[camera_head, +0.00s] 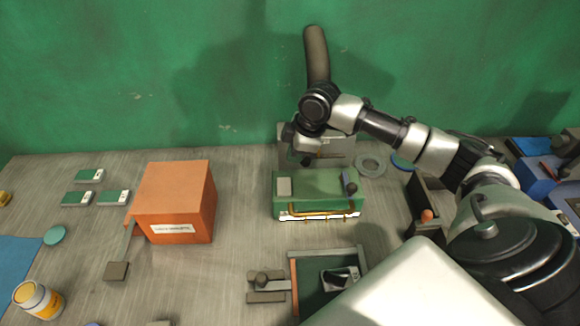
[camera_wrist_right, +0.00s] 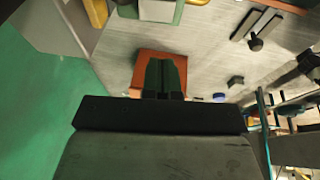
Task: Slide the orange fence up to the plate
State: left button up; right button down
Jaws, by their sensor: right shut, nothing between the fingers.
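The orange fence (camera_head: 294,290) is a thin upright strip along the left side of a grey-framed fixture at the front of the bench. A dark green surface (camera_head: 312,301) lies to its right, with a small dark-and-white piece (camera_head: 341,279) on it that may be the plate; my arm cover hides part of this. A knob on a grey slide (camera_head: 264,284) sits left of the fence and also shows in the right wrist view (camera_wrist_right: 255,43). My right gripper (camera_head: 305,159) is shut and empty, behind the green case and away from the fence. Its fingers show in the wrist view (camera_wrist_right: 165,68).
A green case (camera_head: 310,184) with an orange handle stands between my right gripper and the fixture. An orange box (camera_head: 175,190) stands to the left. A tape ring (camera_head: 370,166) lies right of the case. Bare bench lies between box and case.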

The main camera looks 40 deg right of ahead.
aim_at(262, 284)
jog(key=k, duration=2)
